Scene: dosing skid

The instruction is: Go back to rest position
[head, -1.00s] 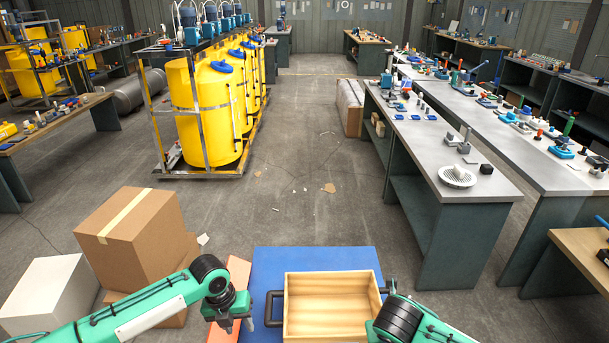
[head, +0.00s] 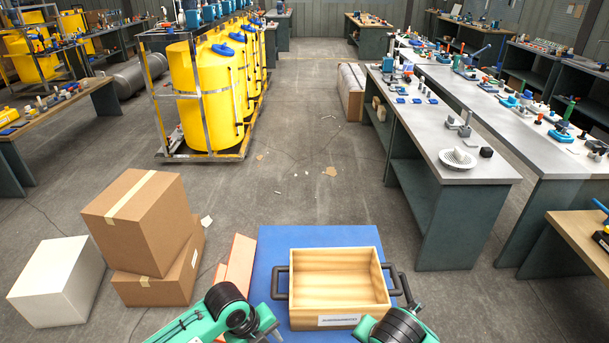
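A light wooden box (head: 340,254) with an empty inside, dark handles on its left and right sides and a white label on its front sits on a blue surface (head: 268,260). My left gripper (head: 270,332) is low in the head view, just left of the box and apart from its left handle (head: 281,283). It holds nothing that I can see, and its finger gap is unclear. My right gripper (head: 408,290) is beside the right handle (head: 392,278), mostly hidden by its own arm. I cannot tell whether it touches the handle.
Stacked cardboard boxes (head: 140,225) and a white carton (head: 58,280) stand on the floor at left. A grey-topped bench (head: 440,140) with small parts stands at right. Yellow tanks (head: 207,95) in a metal frame stand back left.

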